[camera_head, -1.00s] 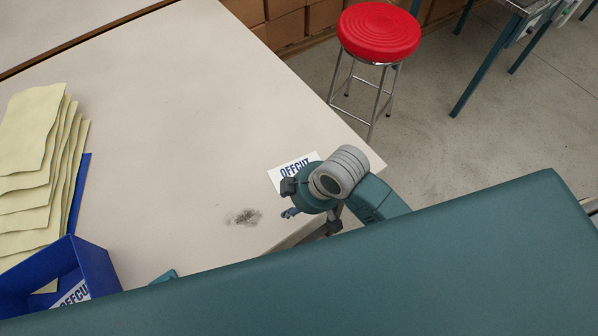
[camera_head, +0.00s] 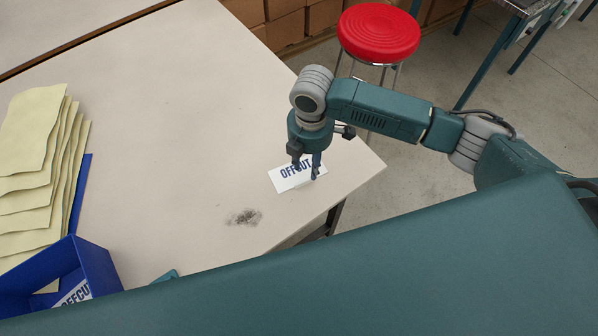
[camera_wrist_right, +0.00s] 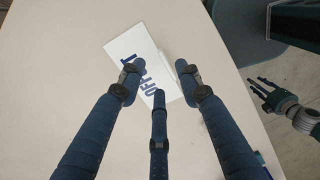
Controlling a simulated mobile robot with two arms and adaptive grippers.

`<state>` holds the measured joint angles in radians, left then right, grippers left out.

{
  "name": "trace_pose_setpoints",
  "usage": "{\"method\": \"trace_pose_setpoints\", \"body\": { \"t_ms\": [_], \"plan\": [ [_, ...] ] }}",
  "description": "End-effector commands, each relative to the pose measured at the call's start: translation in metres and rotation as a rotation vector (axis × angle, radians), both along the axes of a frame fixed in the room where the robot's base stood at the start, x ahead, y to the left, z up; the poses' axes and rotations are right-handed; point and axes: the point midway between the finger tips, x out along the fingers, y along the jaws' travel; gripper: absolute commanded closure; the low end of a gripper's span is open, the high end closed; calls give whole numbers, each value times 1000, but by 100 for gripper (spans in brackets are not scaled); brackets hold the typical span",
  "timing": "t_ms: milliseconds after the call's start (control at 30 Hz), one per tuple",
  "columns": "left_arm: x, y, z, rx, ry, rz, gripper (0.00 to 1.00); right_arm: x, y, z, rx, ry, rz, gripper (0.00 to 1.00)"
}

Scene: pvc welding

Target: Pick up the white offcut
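A white card printed "OFFCUT" (camera_head: 290,178) lies flat near the table's right corner; it also shows in the right wrist view (camera_wrist_right: 128,50). A plain pale piece (camera_wrist_right: 168,72) seems to lie on or against the card in that view, but its outline is hard to make out. My right gripper (camera_head: 307,176) points down over the card. Its fingers (camera_wrist_right: 157,82) are spread, with nothing between them, and they partly cover the lettering. My left gripper (camera_wrist_right: 272,95) shows at the right of the wrist view, fingers apart, beyond the table edge.
A blue bin (camera_head: 92,262) with another "OFFCUT" label stands at the left, beside pale yellow sheets (camera_head: 30,140). A dark smudge (camera_head: 244,217) marks the table (camera_head: 180,130). A red stool (camera_head: 378,33) stands beyond the table edge. The table's middle is clear.

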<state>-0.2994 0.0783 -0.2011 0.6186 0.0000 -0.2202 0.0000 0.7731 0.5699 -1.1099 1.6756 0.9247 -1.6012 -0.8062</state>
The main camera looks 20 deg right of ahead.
Motion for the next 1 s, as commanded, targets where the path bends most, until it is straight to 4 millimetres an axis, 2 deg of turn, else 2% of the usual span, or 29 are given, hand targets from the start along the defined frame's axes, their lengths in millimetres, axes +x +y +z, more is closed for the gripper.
{"method": "trace_pose_setpoints", "body": {
  "t_ms": [167, 333, 500, 767, 800, 933, 967, 1000],
  "plan": [
    [0, 0, 4, 1, 0, 1, 60, -1, 0, -12, -1, 0, 0, 66],
    [0, 1, 15, 1, 0, 2, 60, -5, 2, -35, 0, 2, 1, 66],
    [0, 1, 16, 1, 0, 2, 60, -5, 2, -57, 0, -2, 0, 66],
    [0, 1, 16, 1, -1, 2, 60, -4, 2, -61, 0, -3, 1, 66],
    [0, 1, 16, 2, -1, 2, 60, -4, 2, -61, 1, -3, 1, 70],
    [1, 2, 16, 2, -1, 1, 60, -4, 2, -61, 1, -3, 1, 96],
    [0, 2, 16, 2, -1, 1, 60, -4, 2, -61, 1, -3, 1, 100],
    [1, 2, 16, 2, -1, 1, 60, -4, 2, -61, 1, -3, 1, 100]
  ]
}}
